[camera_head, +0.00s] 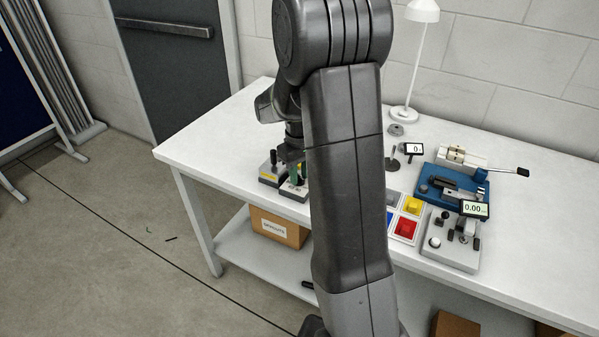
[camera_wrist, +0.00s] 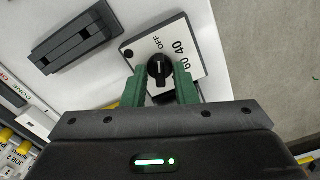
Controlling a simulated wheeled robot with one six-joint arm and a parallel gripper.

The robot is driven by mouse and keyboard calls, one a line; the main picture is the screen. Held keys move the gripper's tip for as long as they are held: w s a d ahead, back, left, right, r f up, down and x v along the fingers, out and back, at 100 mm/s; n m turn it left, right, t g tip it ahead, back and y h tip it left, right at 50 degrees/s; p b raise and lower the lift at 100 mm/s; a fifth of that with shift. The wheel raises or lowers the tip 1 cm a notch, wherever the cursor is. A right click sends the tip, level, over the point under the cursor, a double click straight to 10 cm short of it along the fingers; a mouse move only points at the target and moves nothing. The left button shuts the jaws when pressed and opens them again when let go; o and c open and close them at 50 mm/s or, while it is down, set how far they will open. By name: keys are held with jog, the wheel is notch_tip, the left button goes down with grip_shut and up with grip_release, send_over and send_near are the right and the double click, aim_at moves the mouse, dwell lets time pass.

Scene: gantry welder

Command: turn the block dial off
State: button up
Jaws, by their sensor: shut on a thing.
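The block dial (camera_wrist: 159,67) is a black knob on a white plate (camera_wrist: 185,30) marked OFF, 40 and 60 in the wrist view. My gripper (camera_wrist: 162,75) has green fingers on both sides of the knob and is shut on it. A pale line shows on the knob, but I cannot tell for sure which mark it points at. In the head view my gripper (camera_head: 297,172) is at the small grey box (camera_head: 294,193) near the left end of the table; the knob is hidden there.
The white table (camera_head: 230,127) also carries a lamp (camera_head: 409,80), a blue-based fixture (camera_head: 437,190), colored trays (camera_head: 406,228) and a grey box with a 0.00 display (camera_head: 474,209). In the wrist view a dark slotted block (camera_wrist: 75,45) lies left of the dial plate.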

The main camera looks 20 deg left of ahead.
aim_at(299, 176)
jog(key=o, duration=0.6)
jog(key=shift+o, duration=0.2)
notch_tip(299, 176, up, 14)
jog(key=shift+f, duration=0.1)
dwell(0.3)
notch_tip(299, 176, down, 14)
jog(key=shift+r, duration=0.1)
dwell(0.5)
